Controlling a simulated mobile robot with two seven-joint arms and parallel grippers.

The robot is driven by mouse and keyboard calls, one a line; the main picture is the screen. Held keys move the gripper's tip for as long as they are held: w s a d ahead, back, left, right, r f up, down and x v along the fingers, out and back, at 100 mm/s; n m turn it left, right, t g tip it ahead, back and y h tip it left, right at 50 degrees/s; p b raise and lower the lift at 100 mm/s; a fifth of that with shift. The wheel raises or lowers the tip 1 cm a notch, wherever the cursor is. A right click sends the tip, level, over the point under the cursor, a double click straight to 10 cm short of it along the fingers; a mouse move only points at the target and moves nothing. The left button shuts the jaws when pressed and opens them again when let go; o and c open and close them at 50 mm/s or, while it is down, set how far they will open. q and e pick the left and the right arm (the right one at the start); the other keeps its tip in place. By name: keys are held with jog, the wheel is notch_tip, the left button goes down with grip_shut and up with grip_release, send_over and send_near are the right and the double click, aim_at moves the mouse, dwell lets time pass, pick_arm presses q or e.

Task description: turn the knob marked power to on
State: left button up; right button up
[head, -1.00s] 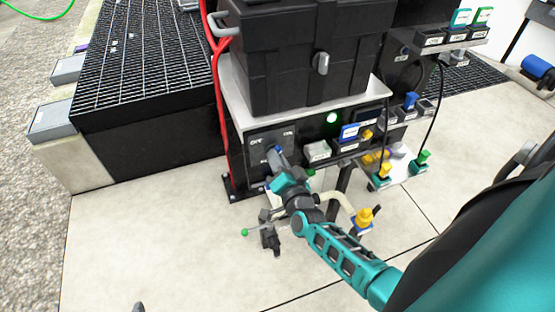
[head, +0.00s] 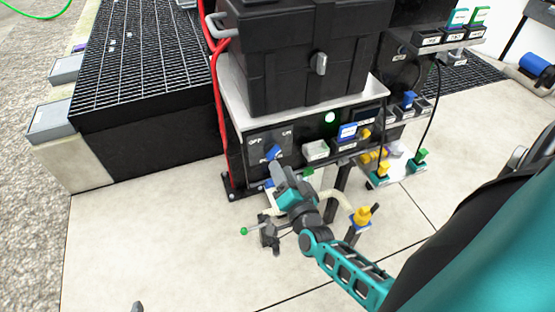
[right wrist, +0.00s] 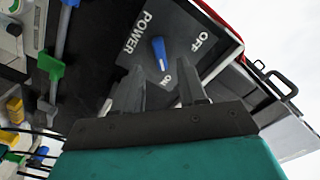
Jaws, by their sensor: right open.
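The power knob (head: 273,153) is blue and sits on a dark panel marked OFF and ON, low on the front of the black unit. My right gripper (head: 273,172) is open, just below and in front of the knob. In the right wrist view its fingers (right wrist: 159,78) are apart with nothing between them, and they do not touch the knob. A small grey tip at the bottom edge of the head view may be my left gripper (head: 138,307).
A green lamp (head: 330,117) is lit right of the panel. Labelled blocks and coloured handles, including a blue one (head: 348,132) and a yellow one (head: 363,215), crowd the right side. A red hose (head: 219,100) runs down the left.

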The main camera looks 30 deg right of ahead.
pick_arm(q)
jog(key=shift+s+a+p, duration=0.25)
jog(key=shift+a+p, duration=0.05)
pick_arm(e)
jog(key=v, duration=0.8)
jog(key=shift+a, duration=0.1)
pick_arm(q)
jog(key=r+p, duration=0.1)
jog(key=a+r+p, duration=0.1)
jog(key=p, duration=0.1)
jog(key=r+p, duration=0.1)
jog(key=p, duration=0.1)
jog(key=shift+s+a+y, duration=0.35)
jog(key=shift+s+y, duration=0.05)
pick_arm(e)
jog(key=s+a+r+n+g+y, duration=0.2)
jog(key=a+n+g+y, duration=0.1)
jog(key=n, duration=0.4)
jog(key=s+a+r+n+g+y, duration=0.1)
jog(key=s+a+n+g+y, duration=0.1)
jog(key=a+n, duration=0.4)
jog(key=shift+s+a+r+n+g+y, duration=0.15)
jog(key=shift+s+r+n+g+y, duration=0.3)
jog(key=shift+n+g, duration=0.35)
